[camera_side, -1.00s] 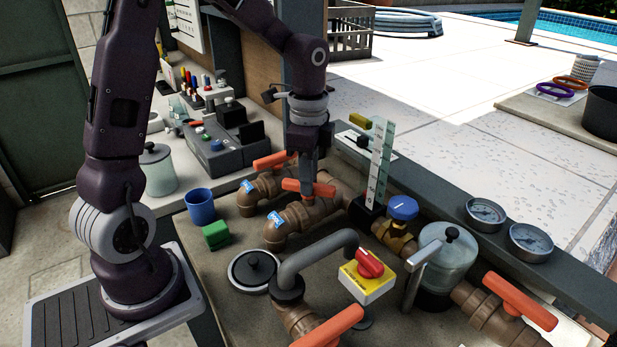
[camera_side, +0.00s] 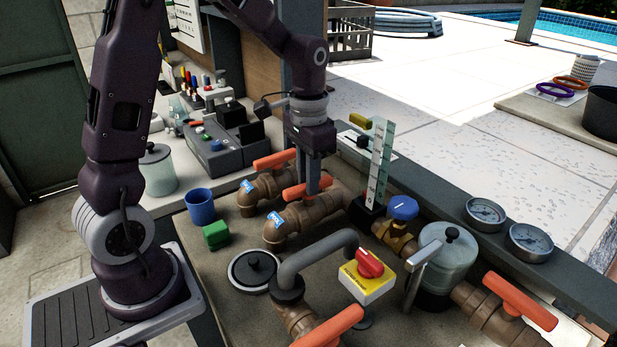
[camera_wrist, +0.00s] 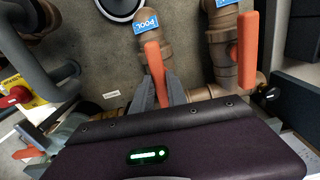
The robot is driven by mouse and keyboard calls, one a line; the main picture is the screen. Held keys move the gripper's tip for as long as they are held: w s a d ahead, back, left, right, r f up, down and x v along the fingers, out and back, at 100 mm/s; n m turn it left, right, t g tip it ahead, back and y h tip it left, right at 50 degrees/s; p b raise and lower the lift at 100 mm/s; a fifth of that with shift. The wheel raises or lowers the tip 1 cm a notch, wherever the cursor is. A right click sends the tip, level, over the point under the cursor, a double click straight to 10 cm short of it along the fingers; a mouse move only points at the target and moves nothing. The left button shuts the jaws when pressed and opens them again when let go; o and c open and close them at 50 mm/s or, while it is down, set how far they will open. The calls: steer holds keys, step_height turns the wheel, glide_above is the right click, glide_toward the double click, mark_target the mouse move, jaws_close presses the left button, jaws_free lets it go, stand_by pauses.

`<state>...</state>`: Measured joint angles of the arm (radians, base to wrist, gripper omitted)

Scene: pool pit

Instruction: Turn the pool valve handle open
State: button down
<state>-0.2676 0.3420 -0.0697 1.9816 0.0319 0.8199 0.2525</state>
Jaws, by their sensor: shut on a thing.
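The pool valve is a brown pipe fitting with a blue "POOL" label (camera_wrist: 146,22) and an orange handle (camera_wrist: 155,72). In the side view this handle (camera_side: 293,193) is the nearer of two on neighbouring pipes. My gripper (camera_wrist: 157,90) points down over it with its fingers shut on the handle, one on each side. In the side view my gripper (camera_side: 312,185) hides part of the handle. In the wrist view the handle lies roughly along the labelled pipe, slightly tilted. My wrist body covers the lower part of that view.
A second orange handle (camera_wrist: 248,52) stands close beside on the neighbouring pipe. A clear upright gauge (camera_side: 380,165) and a blue knob (camera_side: 404,207) are to the right. A blue cup (camera_side: 200,206) and green block (camera_side: 216,235) are left. A grey bent pipe (camera_side: 318,252) is in front.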

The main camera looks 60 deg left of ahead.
steer(key=shift+n, duration=0.5)
steer(key=c, duration=1.3)
jaws_free()
step_height(320, 180, up, 7)
steer(key=shift+r, duration=0.1)
steer(key=s+d+r+t, duration=0.1)
steer(key=s+d+t, duration=0.1)
steer(key=s, duration=0.4)
steer(key=s+d+r+t, duration=0.1)
steer(key=s+d, duration=0.1)
steer(key=s, duration=0.4)
steer(key=s+d+r+t, duration=0.2)
steer(key=s+d, duration=0.1)
steer(key=s, duration=0.4)
steer(key=shift+d+r+t, duration=0.1)
steer(key=shift+t, duration=0.2)
